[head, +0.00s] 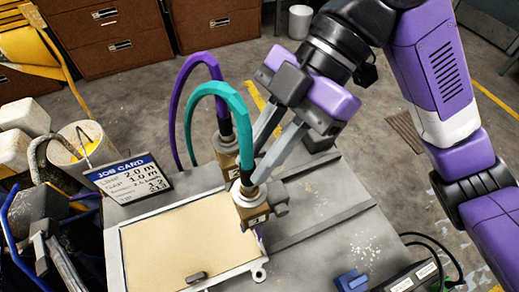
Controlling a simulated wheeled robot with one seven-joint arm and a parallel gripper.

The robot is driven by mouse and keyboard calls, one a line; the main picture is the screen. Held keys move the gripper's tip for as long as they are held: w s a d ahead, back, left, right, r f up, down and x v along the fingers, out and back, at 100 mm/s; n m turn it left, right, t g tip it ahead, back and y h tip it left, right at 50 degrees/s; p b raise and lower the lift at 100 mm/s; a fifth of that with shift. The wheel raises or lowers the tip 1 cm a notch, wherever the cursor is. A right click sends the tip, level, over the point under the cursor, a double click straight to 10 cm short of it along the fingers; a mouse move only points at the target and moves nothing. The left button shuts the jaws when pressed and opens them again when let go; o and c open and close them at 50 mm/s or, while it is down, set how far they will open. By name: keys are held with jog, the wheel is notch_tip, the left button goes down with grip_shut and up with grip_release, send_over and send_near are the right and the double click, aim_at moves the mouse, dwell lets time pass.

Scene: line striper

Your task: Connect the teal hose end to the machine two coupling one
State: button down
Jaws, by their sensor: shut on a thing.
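The teal hose (222,88) arches up and comes down to a dark hose end (246,176) with a pale metal collar. My gripper (252,178) is shut on this hose end and holds it upright. The end is at the top of the nearer brass coupling block (252,213), on the right edge of the tray. I cannot tell whether it is seated or just resting there. A second brass block (228,157) stands behind, with the purple hose (184,98) coming down at it. Both blocks carry small marks, partly hidden and hard to read. My fingers cover part of the rear block.
A job card (128,178) stands at the left of the tan-topped tray (190,243). A blue clip-like object (350,281) lies at the front right of the grey deck (325,215). Buckets and yellow and blue frames crowd the left. The deck right of the couplings is mostly clear.

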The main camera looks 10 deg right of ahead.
jog(key=shift+f, duration=0.45)
jog(key=c, duration=0.9)
grip_release()
jog(key=shift+r, duration=0.15)
jog(key=p+v, duration=0.3)
jog(key=v, duration=0.4)
jog(key=shift+p, duration=0.4)
jog(key=shift+s+d, duration=0.1)
